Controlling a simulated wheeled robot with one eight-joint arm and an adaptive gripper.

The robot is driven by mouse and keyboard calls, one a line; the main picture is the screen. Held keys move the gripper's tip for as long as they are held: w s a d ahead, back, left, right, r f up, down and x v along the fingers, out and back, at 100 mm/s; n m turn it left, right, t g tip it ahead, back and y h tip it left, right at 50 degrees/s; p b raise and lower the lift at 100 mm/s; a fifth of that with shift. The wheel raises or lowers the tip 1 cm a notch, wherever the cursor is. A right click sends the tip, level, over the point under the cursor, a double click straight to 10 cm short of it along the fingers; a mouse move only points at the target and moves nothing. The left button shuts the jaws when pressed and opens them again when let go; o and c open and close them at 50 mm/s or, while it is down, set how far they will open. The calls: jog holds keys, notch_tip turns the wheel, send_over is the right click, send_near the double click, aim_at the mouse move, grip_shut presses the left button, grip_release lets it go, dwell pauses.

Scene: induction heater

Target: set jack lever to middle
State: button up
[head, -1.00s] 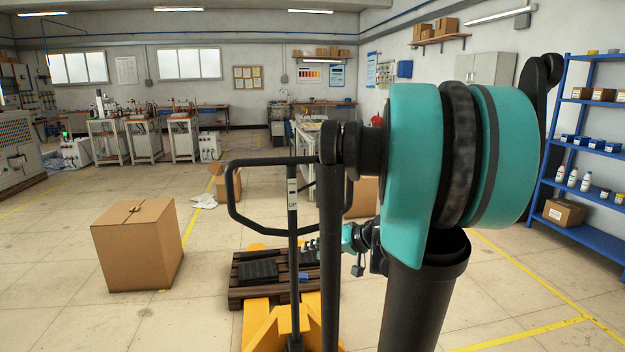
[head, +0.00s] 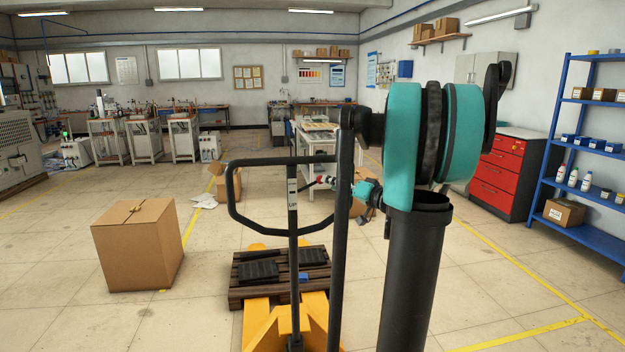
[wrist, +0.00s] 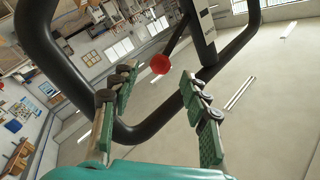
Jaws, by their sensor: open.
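The jack lever is a dark rod ending in a red ball knob (wrist: 161,64) in the wrist view. It joins the upright handle post (wrist: 198,30), inside the black loop handle (wrist: 130,132). My gripper (wrist: 158,75) is open, its green-padded fingers on either side of the knob in the picture. The knob appears just beyond the fingertips, with no contact visible. The yellow pallet jack (head: 257,322) stands below.
A wooden pallet (head: 243,292) with dark blocks lies on the jack's forks. A cardboard box (head: 137,245) stands on the floor to the left. A blue shelf (head: 545,190) and red drawer cabinet (head: 497,180) stand at the right.

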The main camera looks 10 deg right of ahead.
aim_at(310, 185)
jog(key=x, duration=0.9)
jog(key=shift+w+a, duration=0.25)
jog(key=shift+a, duration=0.05)
grip_shut()
